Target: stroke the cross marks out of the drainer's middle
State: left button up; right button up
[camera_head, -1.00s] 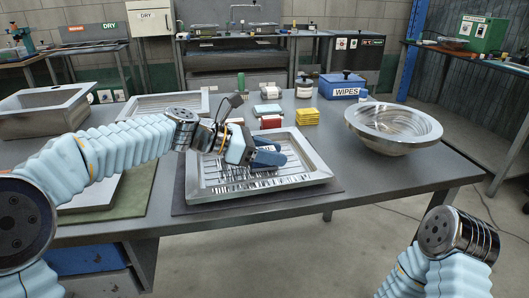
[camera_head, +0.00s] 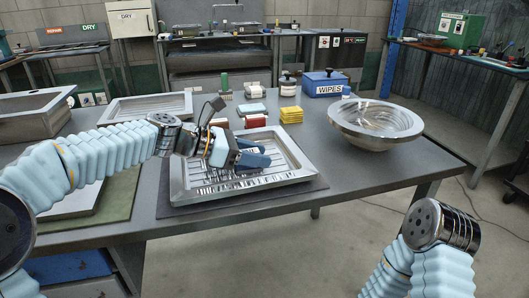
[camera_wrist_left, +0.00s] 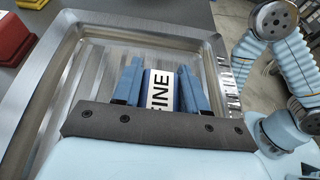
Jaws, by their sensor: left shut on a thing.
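The drainer (camera_head: 290,175) is a shallow steel tray with a ribbed floor, lying on a dark mat at the middle of the table. Dark streaks (camera_head: 215,188) show on its floor towards the front; I cannot tell cross marks from ribs and reflections. My left gripper (camera_head: 254,157) is over the drainer's middle, its blue fingers low inside the rim. Whether the block touches the floor is hidden. My right gripper is out of view.
A steel bowl (camera_head: 375,120) stands right of the drainer. Behind it are yellow pads (camera_head: 291,115), red blocks (camera_head: 255,121) and a blue wipes box (camera_head: 325,85). A sink basin (camera_head: 35,115) and another steel tray (camera_head: 145,106) are at left. The table's front right is clear.

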aim_at(207, 169)
pick_arm(q)
jog(key=shift+s+a, duration=0.55)
jog(key=shift+a, duration=1.15)
jog(key=shift+s+a, duration=0.6)
jog(key=shift+a, duration=1.15)
jog(key=shift+s+a, duration=0.55)
jog(key=shift+a, duration=1.15)
jog(key=shift+w+a, duration=0.25)
jog(key=shift+w, duration=0.45)
jog(key=shift+w+d, duration=0.75)
jog(key=shift+d, duration=1.55)
jog(key=shift+w+d, duration=0.7)
jog(key=shift+d, duration=1.55)
jog(key=shift+w+d, duration=0.75)
jog(key=shift+d, duration=1.55)
jog(key=shift+s+a+f, duration=0.1)
jog(key=shift+s+a, duration=0.65)
jog(key=shift+a, duration=1.55)
jog(key=shift+s+a+r, duration=0.1)
jog(key=shift+s+a, duration=0.65)
jog(key=shift+a, duration=1.5)
jog(key=shift+s+a+f, duration=0.1)
jog(key=shift+s+a, duration=0.65)
jog(key=shift+a, duration=1.55)
jog(key=shift+w+a, duration=0.2)
jog(key=shift+w, duration=0.45)
jog(key=shift+w+d, duration=0.35)
jog(key=shift+d, duration=0.6)
jog(key=shift+w+d, duration=0.3)
jog(key=shift+d, duration=0.6)
